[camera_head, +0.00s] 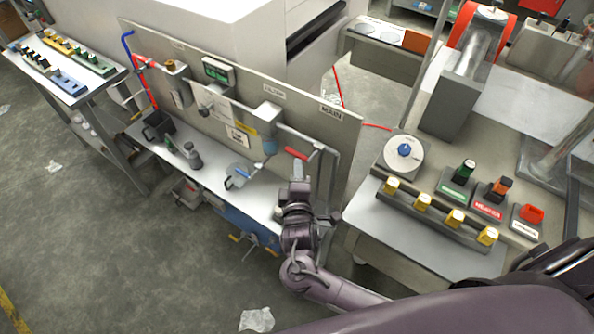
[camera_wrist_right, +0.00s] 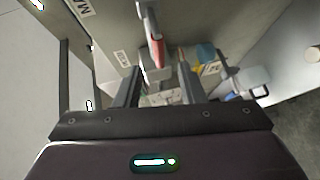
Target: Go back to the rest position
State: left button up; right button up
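My right gripper (camera_head: 298,172) is at the right end of the wall panel, just below a red-handled lever (camera_head: 296,153). In the right wrist view its two fingers (camera_wrist_right: 159,75) stand apart with a gap between them. The red handle (camera_wrist_right: 157,50) shows ahead of the gap, and neither finger is seen closed on it. My right arm (camera_head: 345,292) reaches in from the lower right. My left gripper is in neither view.
The panel (camera_head: 335,148) carries pipes and valves above a narrow white bench (camera_head: 265,195). To the right, a worktable (camera_head: 400,222) holds yellow blocks (camera_head: 422,202) and a round dial (camera_head: 404,156). A side table (camera_head: 98,88) stands at left. The grey floor (camera_head: 130,240) is mostly open.

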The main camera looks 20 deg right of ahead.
dwell(0.3)
jog(key=s+d+f+m+g+y+b, duration=0.15)
jog(key=s+f, duration=0.25)
jog(key=f, duration=0.6)
jog(key=s+d+f+m+g, duration=0.1)
jog(key=s+d+f+g, duration=0.25)
jog(key=f, duration=0.65)
jog(key=s+d+f+m+g+y+b, duration=0.15)
jog(key=s+f, duration=0.25)
jog(key=f, duration=0.6)
jog(key=s+f+m+g, duration=0.2)
jog(key=s+f, duration=0.3)
jog(key=s, duration=0.5)
jog(key=s+f+m+g+y+b, duration=0.1)
jog(key=s+f+m+g, duration=0.1)
jog(key=s+f, duration=0.4)
jog(key=s+d+f+m+g, duration=0.1)
jog(key=s+f+m+g, duration=0.2)
jog(key=s, duration=1.1)
notch_tip(320, 180, down, 3)
jog(key=shift+f+g+y, duration=0.1)
jog(key=shift+g+y, duration=0.2)
jog(key=shift+g, duration=0.15)
